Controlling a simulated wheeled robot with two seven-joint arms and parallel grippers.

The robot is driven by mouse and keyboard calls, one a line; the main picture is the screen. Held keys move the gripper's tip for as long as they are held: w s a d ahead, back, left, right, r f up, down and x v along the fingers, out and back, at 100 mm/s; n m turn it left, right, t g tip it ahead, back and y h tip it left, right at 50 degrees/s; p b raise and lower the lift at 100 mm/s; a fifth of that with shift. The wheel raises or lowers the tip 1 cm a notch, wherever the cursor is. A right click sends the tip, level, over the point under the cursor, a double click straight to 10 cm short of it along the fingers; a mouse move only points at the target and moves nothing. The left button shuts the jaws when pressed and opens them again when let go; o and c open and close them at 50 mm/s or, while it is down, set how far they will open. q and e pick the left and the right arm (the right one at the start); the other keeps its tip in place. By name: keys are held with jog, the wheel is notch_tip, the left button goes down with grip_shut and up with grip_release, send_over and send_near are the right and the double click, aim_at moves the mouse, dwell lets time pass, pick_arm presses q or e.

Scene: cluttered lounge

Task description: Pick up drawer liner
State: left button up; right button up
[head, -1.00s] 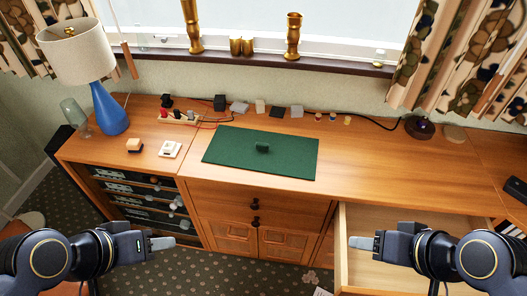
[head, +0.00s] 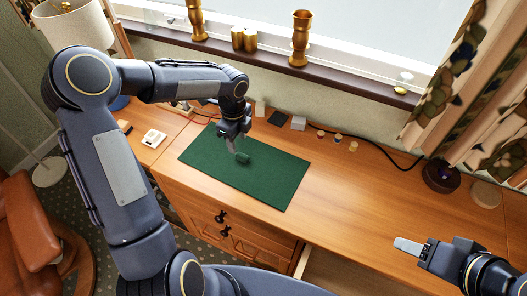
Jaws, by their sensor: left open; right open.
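The green drawer liner (head: 270,178) lies flat on the wooden cabinet top, with a small green tab (head: 243,158) standing near its middle. My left gripper (head: 237,147) is open and points down over the liner, with its fingers close to the tab. I cannot tell whether the fingers touch the tab or straddle it. My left arm hides part of the cabinet top at the left. My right gripper (head: 408,246) is open and empty, over the right part of the cabinet near the front edge.
An open drawer (head: 345,275) juts out at the front. A lamp (head: 72,24) stands behind my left arm. Small blocks and a black cable line the back wall. A dark round object (head: 441,176) sits at the right. The cabinet top right of the liner is clear.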

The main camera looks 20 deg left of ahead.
aim_at(242, 155)
pick_arm(q)
jog(key=shift+w+d+f, duration=0.2)
jog(key=shift+w+f, duration=0.1)
jog(key=shift+f, duration=0.15)
jog(key=f, duration=0.7)
jog(key=shift+w+d+f+p, duration=0.15)
jog(key=shift+w+f+p, duration=0.1)
jog(key=shift+p, duration=0.1)
grip_shut()
